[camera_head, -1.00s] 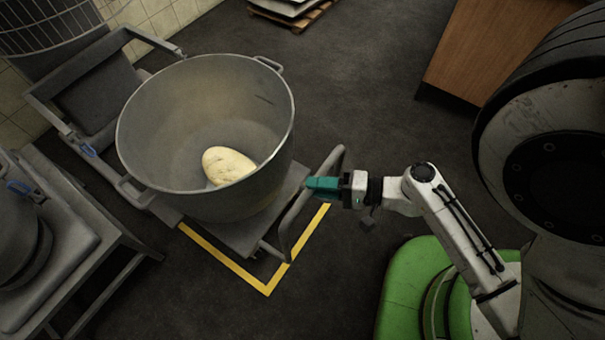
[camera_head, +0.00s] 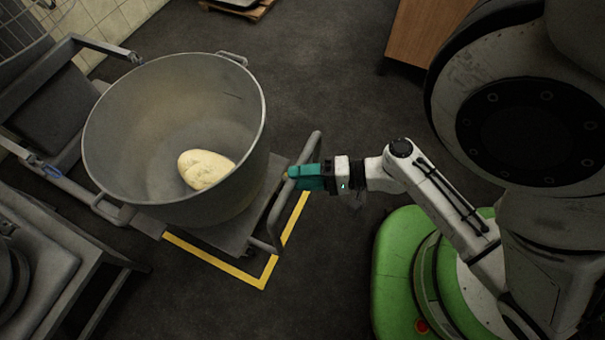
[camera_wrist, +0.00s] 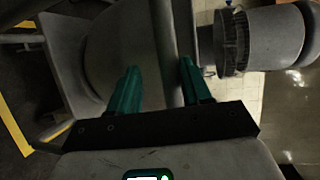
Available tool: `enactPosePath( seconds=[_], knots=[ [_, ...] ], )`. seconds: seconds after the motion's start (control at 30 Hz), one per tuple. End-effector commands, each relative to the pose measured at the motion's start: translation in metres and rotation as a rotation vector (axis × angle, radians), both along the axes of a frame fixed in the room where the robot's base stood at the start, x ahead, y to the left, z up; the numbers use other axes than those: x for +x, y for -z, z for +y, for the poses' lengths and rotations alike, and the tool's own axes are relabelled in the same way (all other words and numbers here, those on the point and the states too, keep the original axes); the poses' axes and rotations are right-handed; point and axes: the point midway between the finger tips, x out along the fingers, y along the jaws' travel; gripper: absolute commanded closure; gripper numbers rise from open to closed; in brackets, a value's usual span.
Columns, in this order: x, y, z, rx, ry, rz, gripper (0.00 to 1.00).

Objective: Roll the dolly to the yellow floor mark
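The dolly (camera_head: 232,238) is a low grey platform with a tubular push handle (camera_head: 272,212) at its right end. It carries a large grey pot (camera_head: 245,150) holding a pale dough lump (camera_head: 205,168). The yellow floor mark (camera_head: 262,283) shows as a corner of two lines along the dolly's near and right sides; the rest is hidden. The platform appears inside that corner. My gripper (camera_head: 288,175), with teal fingers, is at the handle. In the wrist view, the parted fingers (camera_wrist: 160,75) have a grey bar passing between or just beyond them, with a gap beside the left finger.
Grey metal benches (camera_head: 60,260) stand close on the left, near the pot. A wooden cabinet (camera_head: 425,35) stands at the upper right. A pallet (camera_head: 238,8) lies at the top. The dark floor between the dolly and cabinet is clear.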

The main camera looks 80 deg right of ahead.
Motion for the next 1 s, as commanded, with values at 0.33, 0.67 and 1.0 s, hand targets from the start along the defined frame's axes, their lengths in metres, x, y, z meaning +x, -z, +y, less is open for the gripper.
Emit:
enactPosePath(
  seconds=[0.33, 0.67, 1.0],
  knots=[
    [-0.021, -0.006, -0.003, 0.0, 0.001, -0.002, 0.52],
    [-0.081, -0.017, -0.01, 0.0, 0.002, 0.0, 0.52],
    [-0.106, -0.021, -0.013, 0.0, 0.0, 0.0, 0.52]
  ],
)
